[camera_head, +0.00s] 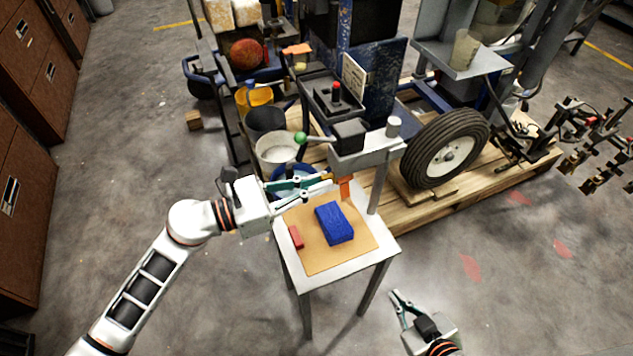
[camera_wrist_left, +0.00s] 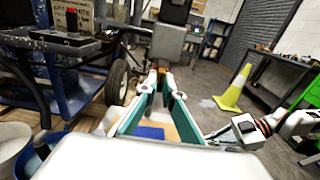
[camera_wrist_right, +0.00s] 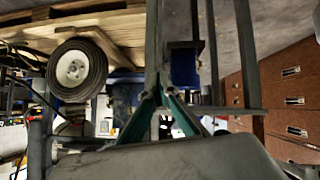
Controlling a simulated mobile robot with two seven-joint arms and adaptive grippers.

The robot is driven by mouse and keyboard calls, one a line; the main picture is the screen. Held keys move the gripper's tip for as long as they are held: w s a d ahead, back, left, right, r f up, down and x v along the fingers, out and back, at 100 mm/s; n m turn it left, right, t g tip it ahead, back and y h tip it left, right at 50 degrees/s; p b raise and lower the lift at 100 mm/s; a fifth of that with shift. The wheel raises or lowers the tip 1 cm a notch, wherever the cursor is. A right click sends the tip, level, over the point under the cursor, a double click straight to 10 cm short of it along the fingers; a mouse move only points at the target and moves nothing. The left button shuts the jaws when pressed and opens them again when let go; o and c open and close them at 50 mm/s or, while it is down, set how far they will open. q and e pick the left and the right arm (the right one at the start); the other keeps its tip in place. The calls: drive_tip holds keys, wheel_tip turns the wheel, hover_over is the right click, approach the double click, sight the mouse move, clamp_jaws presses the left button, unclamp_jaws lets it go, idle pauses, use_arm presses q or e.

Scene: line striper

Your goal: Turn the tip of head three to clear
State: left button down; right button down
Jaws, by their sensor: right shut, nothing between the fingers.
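The spray head is a dark box (camera_head: 349,134) on a grey post arm, with a green ball lever at its left. An orange tip (camera_head: 345,188) hangs below it over the small table. My left gripper (camera_head: 332,180) reaches in from the left, its teal fingertips at the orange tip. In the left wrist view the fingers (camera_wrist_left: 161,72) are apart with orange between or just beyond their ends; whether they touch it I cannot tell. My right gripper (camera_head: 401,293) is low at the table's right front, shut and empty; it also shows in the right wrist view (camera_wrist_right: 160,88).
The small table (camera_head: 385,252) carries a tan board (camera_head: 310,255), a blue block (camera_head: 334,223) and a red block (camera_head: 296,237). Buckets (camera_head: 276,148) stand behind it at left. A wheeled machine with a tyre (camera_head: 445,148) sits on a wooden pallet behind. The front floor is clear.

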use_arm(q)
drive_tip(key=n+p, duration=0.6)
drive_tip(key=n, duration=0.3)
use_arm(e)
drive_tip(key=r, duration=0.1)
drive_tip(key=a+r, duration=0.1)
drive_tip(key=r, duration=0.2)
drive_tip(key=shift+s+a+r, duration=0.15)
drive_tip(key=shift+a+r, duration=0.1)
drive_tip(key=shift+r, duration=0.05)
